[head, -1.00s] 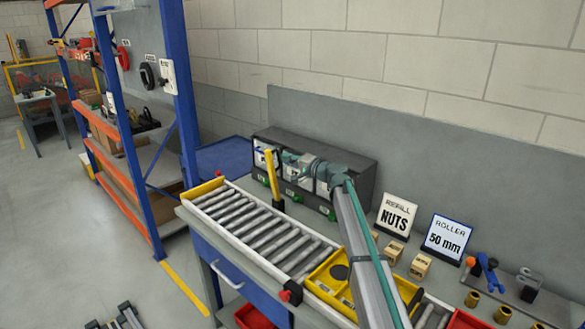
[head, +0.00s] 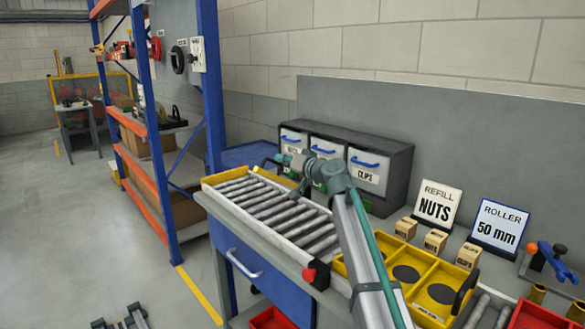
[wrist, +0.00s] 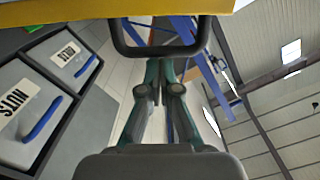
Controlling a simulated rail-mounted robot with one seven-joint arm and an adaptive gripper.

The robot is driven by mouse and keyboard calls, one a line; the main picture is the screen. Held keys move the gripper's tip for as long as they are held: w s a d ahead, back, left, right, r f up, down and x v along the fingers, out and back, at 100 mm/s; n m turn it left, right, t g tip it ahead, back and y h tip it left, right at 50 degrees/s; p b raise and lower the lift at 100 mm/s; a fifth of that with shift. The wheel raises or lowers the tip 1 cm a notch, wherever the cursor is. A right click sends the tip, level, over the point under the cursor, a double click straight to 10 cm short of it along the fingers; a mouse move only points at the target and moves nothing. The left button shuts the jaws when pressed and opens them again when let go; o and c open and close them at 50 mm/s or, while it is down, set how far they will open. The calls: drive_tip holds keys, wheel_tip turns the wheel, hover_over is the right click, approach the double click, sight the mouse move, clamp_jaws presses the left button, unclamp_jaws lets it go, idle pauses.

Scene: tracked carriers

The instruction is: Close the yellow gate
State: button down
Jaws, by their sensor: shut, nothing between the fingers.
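The yellow gate (head: 277,179) is a bar lying low by the far end of the roller conveyor (head: 262,205), along its back side. A black loop handle (head: 267,161) shows beside it. In the wrist view a yellow edge (wrist: 70,13) crosses the top, with the black loop (wrist: 160,50) below it. My gripper (head: 285,160) is shut and empty, close to the gate and loop. Its teal fingers (wrist: 160,82) point toward the loop in the wrist view; I cannot tell whether they touch it. My arm hides part of the gate's right end.
A dark drawer unit (head: 398,160) with labelled fronts and blue handles stands close behind my gripper. A blue-orange rack (head: 140,125) stands left.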

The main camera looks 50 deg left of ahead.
drive_tip(key=s+f+n+b, duration=0.3)
drive_tip(key=s+f+b, duration=0.2)
drive_tip(key=f+b, duration=0.2)
drive_tip(key=shift+s+f+n+b, duration=0.15)
drive_tip(key=shift+s+n+b, duration=0.2)
drive_tip(key=shift+b, duration=0.3)
